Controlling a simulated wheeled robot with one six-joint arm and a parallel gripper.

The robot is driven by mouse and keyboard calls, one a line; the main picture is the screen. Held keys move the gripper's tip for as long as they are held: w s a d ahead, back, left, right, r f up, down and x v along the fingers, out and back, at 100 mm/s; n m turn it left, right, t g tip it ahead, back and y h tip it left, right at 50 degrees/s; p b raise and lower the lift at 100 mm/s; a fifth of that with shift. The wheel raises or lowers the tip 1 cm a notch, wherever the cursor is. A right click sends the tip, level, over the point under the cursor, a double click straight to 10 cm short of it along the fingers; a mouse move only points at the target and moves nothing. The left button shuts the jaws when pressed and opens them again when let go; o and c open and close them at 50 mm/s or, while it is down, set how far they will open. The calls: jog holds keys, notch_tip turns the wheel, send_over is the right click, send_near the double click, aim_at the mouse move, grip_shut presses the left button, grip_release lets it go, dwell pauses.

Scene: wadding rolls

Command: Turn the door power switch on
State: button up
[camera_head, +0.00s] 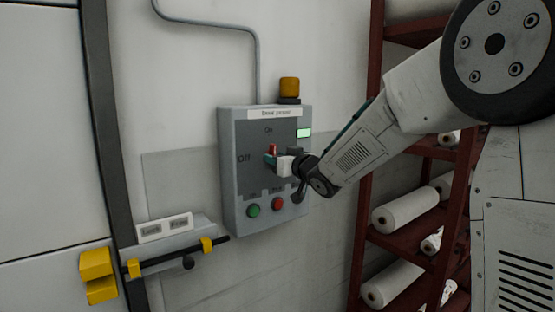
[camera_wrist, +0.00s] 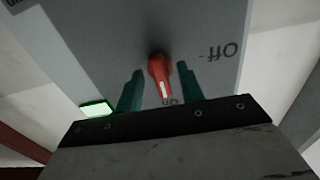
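The red rotary switch (camera_head: 273,149) is on the grey "Door power" box (camera_head: 232,215) on the wall. In the wrist view, the switch (camera_wrist: 160,72) has its white mark pointing at the "On" label, which appears upside down and partly hidden. The "Off" label (camera_wrist: 222,51) is off to the side. A green lamp (camera_head: 304,133) on the box is lit. My gripper (camera_head: 272,159) is in front of the switch. Its teal fingers, also in the wrist view (camera_wrist: 160,84), stand apart on either side of the switch, with a gap visible. Contact depth cannot be told.
Green (camera_head: 254,211) and red (camera_head: 278,205) push buttons sit low on the box, below my gripper. An amber beacon (camera_head: 289,87) tops it. A yellow-ended door latch (camera_head: 180,256) is at lower left. A rack with white rolls (camera_head: 404,212) stands right, behind my arm.

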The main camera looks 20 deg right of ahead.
jog(key=v, duration=0.7)
jog(key=shift+s, duration=0.35)
jog(key=shift+d, duration=0.1)
jog(key=s+d+f+m+g+h, duration=0.25)
jog(key=d+f+h, duration=0.25)
jog(key=f, duration=0.3)
jog(key=s+d+f+m+g+h, duration=0.1)
jog(key=s+d+f+g, duration=0.15)
jog(key=s, duration=0.25)
jog(key=s+d+f+g+h, duration=0.1)
jog(key=s+f+g+h, duration=0.1)
jog(key=s+f+g, duration=0.3)
jog(key=s+a+r+g+y, duration=0.1)
jog(key=s+a+g, duration=0.2)
jog(key=s, duration=1.1)
jog(key=s+a+r+g+y, duration=0.1)
jog(key=s+a, duration=0.4)
jog(key=s, duration=0.9)
jog(key=shift+s+a+r+g, duration=0.2)
jog(key=shift+r+g, duration=0.35)
jog(key=shift+g, duration=0.35)
